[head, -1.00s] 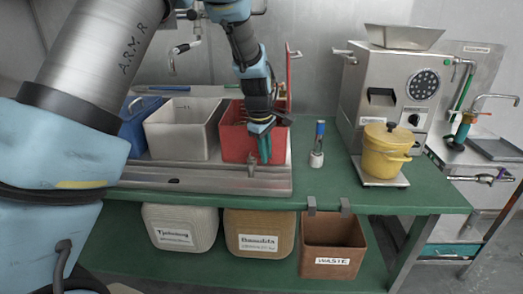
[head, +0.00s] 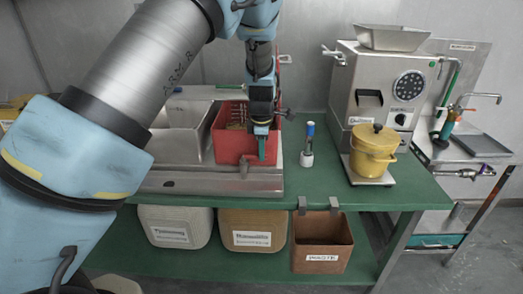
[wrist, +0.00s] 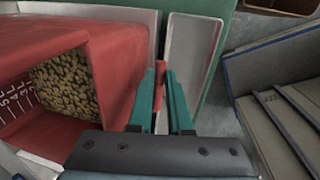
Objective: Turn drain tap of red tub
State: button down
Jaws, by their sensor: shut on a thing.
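The red tub (head: 232,146) stands on the metal tray at the back of the green bench. In the wrist view its wall (wrist: 105,65) fills the left side, with brown beans (wrist: 62,85) inside. I cannot tell whether that piece is the tap's handle. The tap body is hidden there.
A pale tub (head: 180,145) stands left of the red one, partly behind my arm. A blue-capped bottle (head: 308,145) stands on the clear bench to the right, before the grinder (head: 385,95) and yellow pot (head: 374,150). A brown waste bin (head: 322,240) hangs below.

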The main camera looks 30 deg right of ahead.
jog(key=shift+w, duration=0.1)
jog(key=c, duration=0.8)
grip_release()
jog(key=shift+c, duration=0.2)
notch_tip(320, 180, up, 11)
jog(key=s+a+b, duration=0.1)
jog(key=s+b, duration=0.1)
jog(key=shift+f+b, duration=0.2)
jog(key=shift+b, duration=0.1)
jog(key=w+a+f+m, duration=0.1)
jog(key=w+a+m, duration=0.15)
jog(key=a, duration=0.95)
jog(key=w+a+m, duration=0.1)
jog(key=a+m, duration=0.2)
jog(key=a, duration=0.8)
jog(key=s+a+m, duration=0.3)
jog(key=s+a, duration=0.2)
jog(key=a, duration=0.4)
jog(key=s+a+f+m+y, duration=0.1)
jog(key=s+a+m, duration=0.3)
jog(key=a, duration=0.6)
jog(key=shift+s+f, duration=0.3)
jog(key=shift+s, duration=0.25)
